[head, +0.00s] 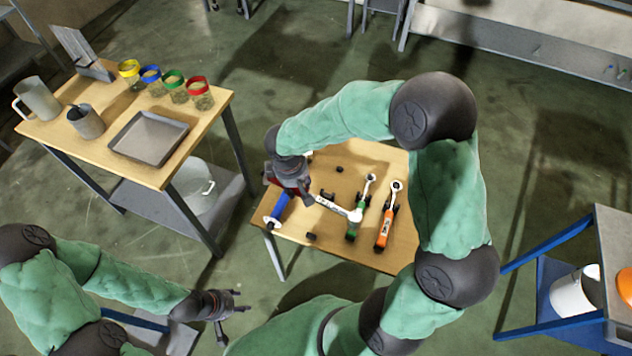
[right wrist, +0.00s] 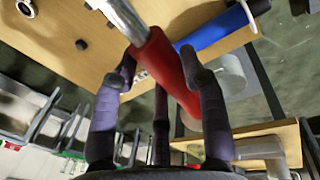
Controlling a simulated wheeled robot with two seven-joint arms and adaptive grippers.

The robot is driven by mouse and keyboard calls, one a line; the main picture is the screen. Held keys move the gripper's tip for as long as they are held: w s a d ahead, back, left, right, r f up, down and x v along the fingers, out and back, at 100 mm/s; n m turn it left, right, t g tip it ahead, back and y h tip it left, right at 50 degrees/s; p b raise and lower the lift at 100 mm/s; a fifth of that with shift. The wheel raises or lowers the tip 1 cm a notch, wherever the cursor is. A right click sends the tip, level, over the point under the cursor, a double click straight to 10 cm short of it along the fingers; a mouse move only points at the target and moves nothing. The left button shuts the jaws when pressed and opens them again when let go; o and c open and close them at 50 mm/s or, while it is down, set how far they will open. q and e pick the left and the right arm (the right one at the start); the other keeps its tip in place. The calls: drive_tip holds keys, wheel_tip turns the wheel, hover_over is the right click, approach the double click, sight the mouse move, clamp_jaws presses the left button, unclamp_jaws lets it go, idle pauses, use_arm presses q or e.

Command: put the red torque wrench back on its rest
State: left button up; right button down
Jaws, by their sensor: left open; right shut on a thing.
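The red torque wrench shows in the right wrist view as a red handle (right wrist: 163,66) with a silver shaft. My right gripper (right wrist: 158,58) is shut on that handle. In the head view my right gripper (head: 291,186) is above the table's left part and hides most of the handle. The wrench's silver shaft (head: 331,205) points right, its end overlapping the green-handled wrench (head: 353,229). I cannot tell its height or whether they touch. My left gripper (head: 226,303) is open and empty, low at the left, away from the table.
A blue-handled wrench (head: 281,207) lies at the left of the wooden table (head: 335,254), an orange-handled wrench (head: 384,229) to the right. Small black blocks (head: 339,170) (head: 311,237) stand on the table. Another table (head: 209,112) holds jars, a tray and mugs.

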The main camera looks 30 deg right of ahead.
drive_tip(key=shift+s+d+r+n, duration=0.1)
drive_tip(key=shift+d+n, duration=0.3)
drive_tip(key=shift+n, duration=0.6)
drive_tip(key=shift+s+d+n+t+y+p, duration=0.15)
drive_tip(key=shift+n+t+y+p, duration=0.2)
drive_tip(key=shift+n, duration=0.45)
drive_tip(key=n, duration=0.3)
drive_tip(key=shift+s+d+y+p, duration=0.25)
drive_tip(key=shift+s+d+p, duration=0.05)
drive_tip(key=shift+s+p, duration=0.1)
drive_tip(key=s+d+n+y+p, duration=0.1)
drive_tip(key=n, duration=0.3)
drive_tip(key=s+d+n+y+p, duration=0.1)
drive_tip(key=n, duration=0.4)
drive_tip(key=s+d+n+p, duration=0.1)
drive_tip(key=n, duration=0.3)
drive_tip(key=shift+d+f+y, duration=0.2)
drive_tip(key=shift+f+y, duration=0.15)
drive_tip(key=shift+y, duration=0.05)
drive_tip(key=shift+s, duration=0.1)
